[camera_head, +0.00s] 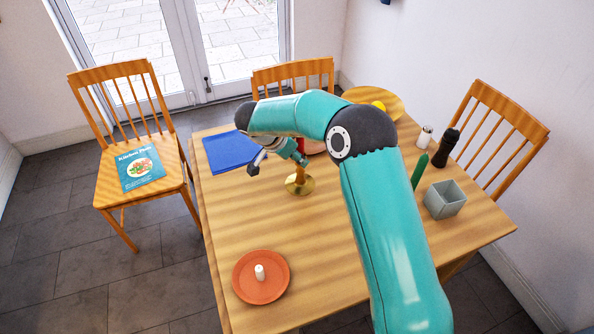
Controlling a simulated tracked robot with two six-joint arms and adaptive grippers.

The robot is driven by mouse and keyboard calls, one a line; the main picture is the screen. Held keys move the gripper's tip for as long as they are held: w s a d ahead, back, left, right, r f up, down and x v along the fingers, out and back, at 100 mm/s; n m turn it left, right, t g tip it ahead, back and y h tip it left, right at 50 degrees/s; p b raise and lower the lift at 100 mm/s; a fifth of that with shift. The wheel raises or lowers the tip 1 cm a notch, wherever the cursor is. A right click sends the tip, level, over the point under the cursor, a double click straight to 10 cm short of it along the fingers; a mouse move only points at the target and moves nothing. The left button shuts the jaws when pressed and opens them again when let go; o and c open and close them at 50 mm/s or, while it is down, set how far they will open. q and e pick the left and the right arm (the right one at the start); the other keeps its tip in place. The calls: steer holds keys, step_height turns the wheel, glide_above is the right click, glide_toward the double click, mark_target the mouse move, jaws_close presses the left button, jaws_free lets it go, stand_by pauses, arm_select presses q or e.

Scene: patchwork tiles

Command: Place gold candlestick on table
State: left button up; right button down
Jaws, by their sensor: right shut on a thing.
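The gold candlestick (299,185) is upright over the middle of the wooden table (330,240). Its round base and a short piece of stem show; its upper part is hidden behind my right gripper. The base is at or just above the tabletop; I cannot tell whether it touches. My right gripper (301,161) is shut on the candlestick's upper part, at the end of my teal arm, which reaches in from the lower right. My left gripper is not in view.
A terracotta plate (278,286) with a white candle (260,272) is at the front left. A blue cloth (226,152) lies at the back left. A grey square pot (445,199), a green candle (419,171), a dark mill (445,148) and a white shaker (424,137) stand right.

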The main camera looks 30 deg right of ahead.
glide_above(297, 185)
steer(key=shift+f, duration=2.75)
steer(key=c, duration=0.8)
jaws_free()
steer(key=shift+o, duration=0.2)
steer(key=v, duration=1.2)
steer(key=shift+a, duration=0.1)
